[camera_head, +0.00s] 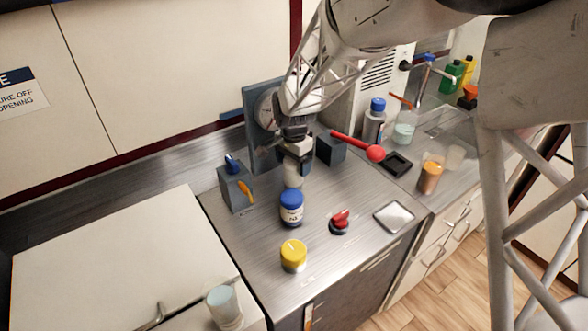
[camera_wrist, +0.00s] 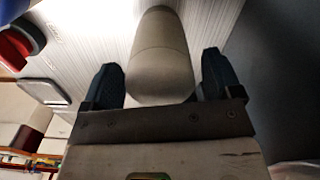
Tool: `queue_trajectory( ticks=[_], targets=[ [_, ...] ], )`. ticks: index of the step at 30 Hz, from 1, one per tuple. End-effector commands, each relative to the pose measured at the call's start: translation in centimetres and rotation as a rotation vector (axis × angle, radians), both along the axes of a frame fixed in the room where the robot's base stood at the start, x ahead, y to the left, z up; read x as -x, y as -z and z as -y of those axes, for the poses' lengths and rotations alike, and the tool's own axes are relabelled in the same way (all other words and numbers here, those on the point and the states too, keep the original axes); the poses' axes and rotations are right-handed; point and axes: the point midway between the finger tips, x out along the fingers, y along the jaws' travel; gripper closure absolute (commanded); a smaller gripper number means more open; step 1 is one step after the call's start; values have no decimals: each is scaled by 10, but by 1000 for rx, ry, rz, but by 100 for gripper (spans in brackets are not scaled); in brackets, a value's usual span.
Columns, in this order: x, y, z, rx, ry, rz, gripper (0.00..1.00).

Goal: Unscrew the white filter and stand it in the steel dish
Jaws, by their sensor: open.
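The fingers are apart, with a gap visible beside the filter, at least on the right. What the filter's far end is fixed to is hidden. The steel dish (camera_head: 394,217) is a shallow, square, silvery tray near the counter's front right edge. It looks empty.
A blue-lidded jar (camera_head: 291,208) stands just in front of the filter, with a yellow-lidded jar (camera_head: 293,256) nearer. A red knob (camera_head: 340,222) lies between filter and dish. A red-balled lever (camera_head: 358,145) juts out at right. A grey box (camera_head: 236,188) stands left.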

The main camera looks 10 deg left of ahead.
Motion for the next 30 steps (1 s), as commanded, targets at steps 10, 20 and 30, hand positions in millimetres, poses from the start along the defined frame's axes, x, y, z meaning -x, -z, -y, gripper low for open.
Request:
queue_trajectory(
  ticks=[10,20,30],
  targets=[
    [0,0,0,0,60,0,16],
    [0,0,0,0,59,0,28],
    [0,0,0,0,51,0,58]
  ],
)
